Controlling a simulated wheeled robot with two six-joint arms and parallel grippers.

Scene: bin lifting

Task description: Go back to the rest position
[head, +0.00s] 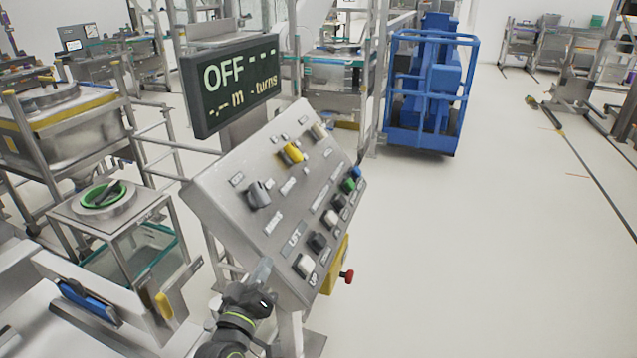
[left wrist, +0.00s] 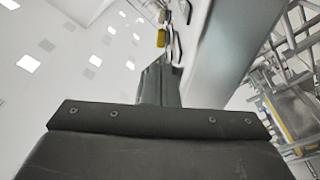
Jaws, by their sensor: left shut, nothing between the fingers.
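My left gripper (head: 262,275) is in the lower middle of the head view, close to the lower left edge of a tilted metal control panel (head: 235,205). It is shut and empty. I cannot tell whether it touches the panel. In the left wrist view the dark gripper body (left wrist: 160,150) fills the bottom, with the shut fingers (left wrist: 158,85) pointing up beside a grey panel edge. My right gripper is not in view.
A red knob (head: 347,276) sticks out from a yellow box under the panel's right side. A blue caged lift (head: 430,85) stands behind. Metal bins and frames (head: 70,130) crowd the left. The floor (head: 500,220) to the right is open.

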